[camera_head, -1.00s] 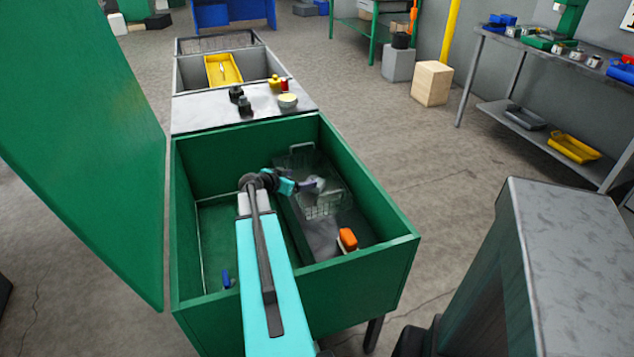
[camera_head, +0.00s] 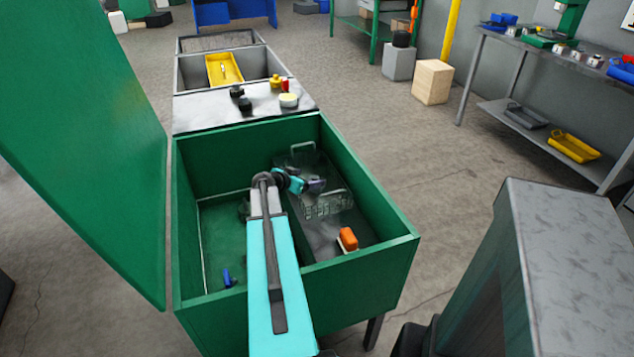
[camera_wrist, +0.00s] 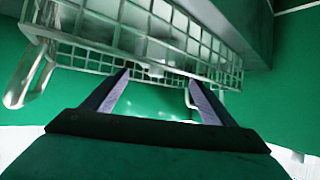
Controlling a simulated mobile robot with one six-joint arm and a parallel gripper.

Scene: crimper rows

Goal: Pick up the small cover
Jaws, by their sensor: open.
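My gripper (camera_head: 316,186) is at the wire basket (camera_head: 328,204) inside the green tub, near its right side. In the wrist view its two fingers (camera_wrist: 159,80) are apart, with nothing seen held between them. The basket's wire mesh (camera_wrist: 150,35) lies just past the fingertips, and a small pale piece (camera_wrist: 155,71) shows among the wires between them. I cannot tell whether this piece is the small cover. My gripper hides part of the basket's inside in the head view.
The green tub wall (camera_head: 365,180) rises close around the arm. An orange-topped brush (camera_head: 347,239) lies in front of the basket, and a blue item (camera_head: 227,278) lies at lower left. Several small items, including a pale round one (camera_head: 288,100), stand on the ledge behind.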

